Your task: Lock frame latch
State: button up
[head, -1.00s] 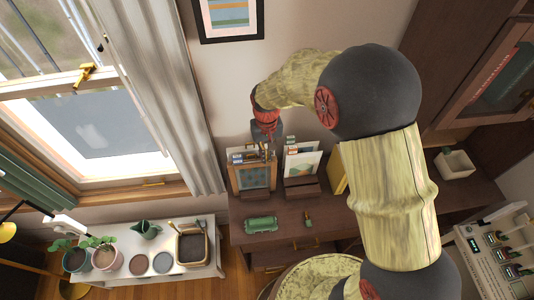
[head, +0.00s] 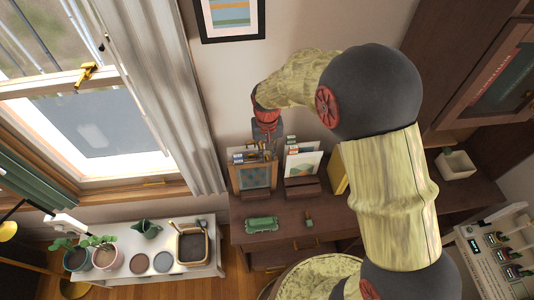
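A small wooden frame (head: 269,184) with a grey-blue panel stands upright on the dark desk, against the wall. My gripper (head: 264,151) is at the top of this frame, among small items standing behind it. The gripper points down, and its fingertips are too small and dark to show whether they are open or shut, or whether they touch the frame. No latch can be made out on this frame; my gripper may hide it. The window on the left has a brass latch (head: 87,74) on its middle rail, far from my gripper.
A card holder (head: 302,187) stands right of the frame. A green case (head: 261,224) and a small green-and-brass item (head: 309,220) lie on the desk (head: 285,215) in front. A white bench (head: 205,271) with pots is at lower left. A curtain (head: 168,90) hangs left.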

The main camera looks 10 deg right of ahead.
aim_at(267, 157)
jog(key=shift+o, duration=1)
notch_tip(267, 157, up, 12)
dwell(0.4)
jog(key=s+d+t+b, duration=0.2)
jog(key=s+d+b, duration=0.2)
jog(key=s, duration=0.4)
jog(key=s+d+r+t+b, duration=0.1)
jog(key=s+d+b, duration=0.3)
jog(key=s, duration=0.3)
jog(key=s+d+r+t+b, duration=0.1)
jog(key=s+d+b, duration=0.3)
jog(key=s, duration=0.4)
jog(key=shift+s+t+b, duration=0.35)
jog(key=shift+t+b, duration=0.1)
jog(key=shift+t, duration=0.35)
